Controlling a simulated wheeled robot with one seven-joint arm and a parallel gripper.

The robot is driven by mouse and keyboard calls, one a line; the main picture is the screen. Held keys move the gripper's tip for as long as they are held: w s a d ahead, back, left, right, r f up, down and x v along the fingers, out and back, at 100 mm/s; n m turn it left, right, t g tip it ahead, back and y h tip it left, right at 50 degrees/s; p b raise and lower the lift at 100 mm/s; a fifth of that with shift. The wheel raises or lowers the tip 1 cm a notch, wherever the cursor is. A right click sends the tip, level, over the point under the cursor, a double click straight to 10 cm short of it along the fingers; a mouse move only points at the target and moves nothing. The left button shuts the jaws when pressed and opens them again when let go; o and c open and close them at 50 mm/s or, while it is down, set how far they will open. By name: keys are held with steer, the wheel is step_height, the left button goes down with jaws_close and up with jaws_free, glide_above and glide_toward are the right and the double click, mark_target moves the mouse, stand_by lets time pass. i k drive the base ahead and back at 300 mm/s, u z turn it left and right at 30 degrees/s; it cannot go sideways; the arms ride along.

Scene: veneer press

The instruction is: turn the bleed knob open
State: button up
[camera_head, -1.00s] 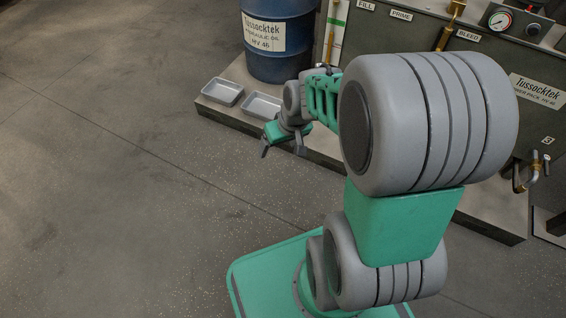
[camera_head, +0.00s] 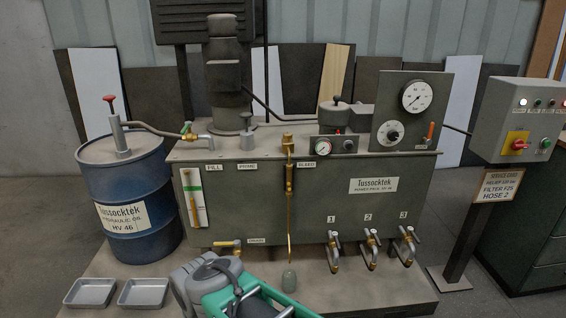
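The "BLEED" label (camera_head: 306,164) is on the front of the grey hydraulic tank (camera_head: 375,215). Just left of it is an upright brass bleed fitting (camera_head: 288,178), with a brass block at its top near the tank's upper edge. I cannot make out the bleed knob's exact shape or setting at this size. My grey and green arm shows at the bottom, left of the bottle and well below the fitting. My gripper's fingers are not visible.
A blue oil drum (camera_head: 131,212) stands left, with two shallow trays (camera_head: 143,292) before it. Three numbered taps (camera_head: 369,249) project at lower right. A gauge panel (camera_head: 412,112) stands on the tank, and a control box (camera_head: 520,120) is at right. Space before the bleed fitting looks clear.

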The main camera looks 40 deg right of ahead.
mark_target(288, 136)
steer(key=z, duration=1.45)
steer(key=i, duration=0.7)
steer(key=u, duration=0.15)
